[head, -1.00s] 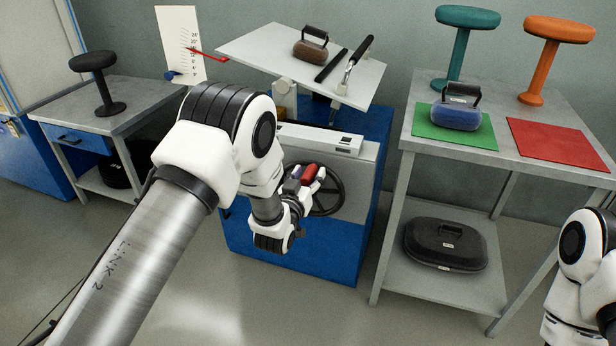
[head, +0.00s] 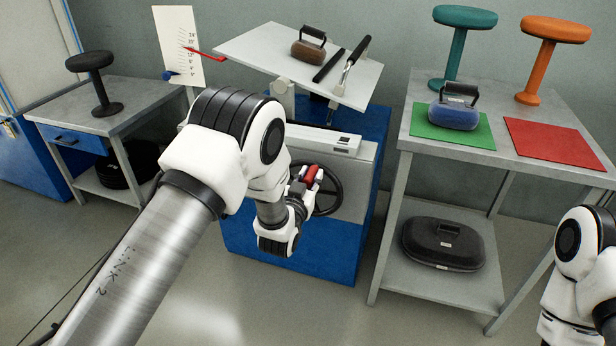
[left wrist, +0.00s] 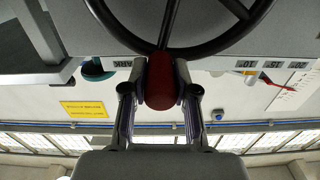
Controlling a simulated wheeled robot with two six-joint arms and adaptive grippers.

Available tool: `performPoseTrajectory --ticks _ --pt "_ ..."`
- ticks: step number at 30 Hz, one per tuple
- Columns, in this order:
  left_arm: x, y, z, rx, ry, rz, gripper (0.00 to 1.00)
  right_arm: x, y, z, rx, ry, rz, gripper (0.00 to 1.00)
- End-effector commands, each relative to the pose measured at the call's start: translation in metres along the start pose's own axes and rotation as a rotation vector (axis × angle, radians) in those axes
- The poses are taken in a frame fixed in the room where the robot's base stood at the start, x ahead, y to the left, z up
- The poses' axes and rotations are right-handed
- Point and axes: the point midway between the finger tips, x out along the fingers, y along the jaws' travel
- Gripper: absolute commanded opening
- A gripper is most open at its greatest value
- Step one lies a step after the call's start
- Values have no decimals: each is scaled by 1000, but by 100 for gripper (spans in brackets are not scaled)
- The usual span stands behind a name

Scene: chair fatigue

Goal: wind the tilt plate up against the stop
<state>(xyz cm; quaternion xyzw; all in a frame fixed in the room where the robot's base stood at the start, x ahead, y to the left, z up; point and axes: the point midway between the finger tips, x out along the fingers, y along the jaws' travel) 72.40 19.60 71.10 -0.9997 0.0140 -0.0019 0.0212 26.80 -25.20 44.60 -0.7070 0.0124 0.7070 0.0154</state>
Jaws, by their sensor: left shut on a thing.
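The grey tilt plate (head: 270,50) stands sloped on top of the blue and grey machine, its right front corner lowest. A red pointer (head: 205,54) reaches from its left side to a white scale card (head: 180,40). The black handwheel (head: 336,190) on the machine's front has a red crank knob (head: 311,174). My left gripper (head: 305,182) is shut on this knob. In the left wrist view the red knob (left wrist: 160,82) sits between both fingers, below the wheel rim (left wrist: 210,50). I cannot make out the stop. My right gripper is out of view.
A brown weight (head: 308,50) and two dark bars lie on the plate. The right table (head: 400,135) carries a blue weight (head: 455,112) on a green mat, a red mat (head: 560,145) and two stools. A black stool (head: 100,85) stands on the left bench.

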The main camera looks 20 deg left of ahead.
Motion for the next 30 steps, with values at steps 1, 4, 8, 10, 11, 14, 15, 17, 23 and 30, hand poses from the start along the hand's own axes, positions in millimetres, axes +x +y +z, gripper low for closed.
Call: performPoseTrajectory --ticks 1,4,8,10,11,14,15,17,23,30 --pt "-1 5 2 4 -4 14 0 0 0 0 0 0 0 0" --pt "-1 6 2 4 -5 16 0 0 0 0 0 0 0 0" --pt "-1 6 3 5 -6 17 0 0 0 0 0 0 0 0" --pt "-1 6 3 6 -7 17 0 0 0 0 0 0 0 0" --pt "-1 6 3 6 -7 17 0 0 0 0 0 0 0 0" --pt "-2 7 4 6 -8 18 0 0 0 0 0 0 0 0" --pt "-2 7 4 6 -8 18 42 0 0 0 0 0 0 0" --pt "-2 6 4 5 -8 17 53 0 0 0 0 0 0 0" --pt "-1 4 2 4 -5 12 53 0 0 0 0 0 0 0" --pt "-1 3 2 3 -3 9 53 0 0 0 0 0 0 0"
